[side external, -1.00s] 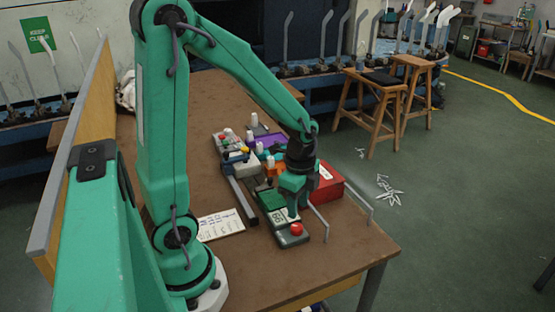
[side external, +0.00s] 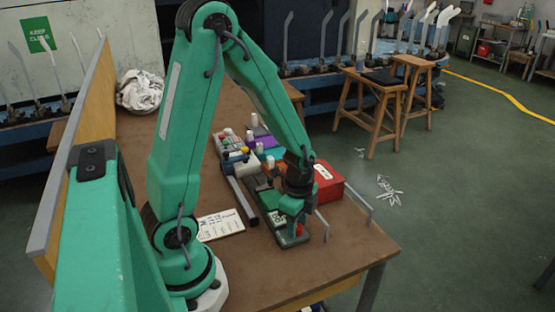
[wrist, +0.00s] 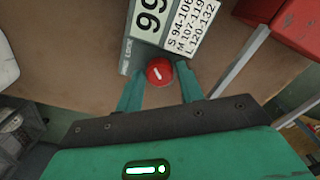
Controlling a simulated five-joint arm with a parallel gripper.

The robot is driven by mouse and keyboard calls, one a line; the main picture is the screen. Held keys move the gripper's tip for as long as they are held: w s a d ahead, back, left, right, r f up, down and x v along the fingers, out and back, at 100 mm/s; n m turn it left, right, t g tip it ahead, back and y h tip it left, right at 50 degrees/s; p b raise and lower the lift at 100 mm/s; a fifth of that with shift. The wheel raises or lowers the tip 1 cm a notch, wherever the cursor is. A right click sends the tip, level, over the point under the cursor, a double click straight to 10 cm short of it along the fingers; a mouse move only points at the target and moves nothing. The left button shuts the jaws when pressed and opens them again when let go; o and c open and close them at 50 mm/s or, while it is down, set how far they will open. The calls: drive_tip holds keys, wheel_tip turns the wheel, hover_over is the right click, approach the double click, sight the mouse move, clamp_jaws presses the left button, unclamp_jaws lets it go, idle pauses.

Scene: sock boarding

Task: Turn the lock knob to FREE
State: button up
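The lock knob is a round red knob (wrist: 159,70) with a white line across its top, at the near end of a grey gauge unit (side external: 300,241). In the wrist view the line runs slightly slanted, nearly along the fingers' direction. My gripper (wrist: 160,76) is open, with one green finger on each side of the knob and small gaps showing. In the side view my gripper (side external: 297,222) is low over the unit's near end and partly hides the knob.
A red box (side external: 329,184) stands close right of my gripper, with grey rails (side external: 322,224) near it. A long dark bar (side external: 240,200) and a written card (side external: 220,224) lie to the left. Coloured blocks and white pegs (side external: 252,139) stand behind. The near table corner is clear.

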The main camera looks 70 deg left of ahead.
drive_tip(key=c, duration=0.7)
drive_tip(key=shift+n, duration=1.5)
drive_tip(key=o, duration=0.7)
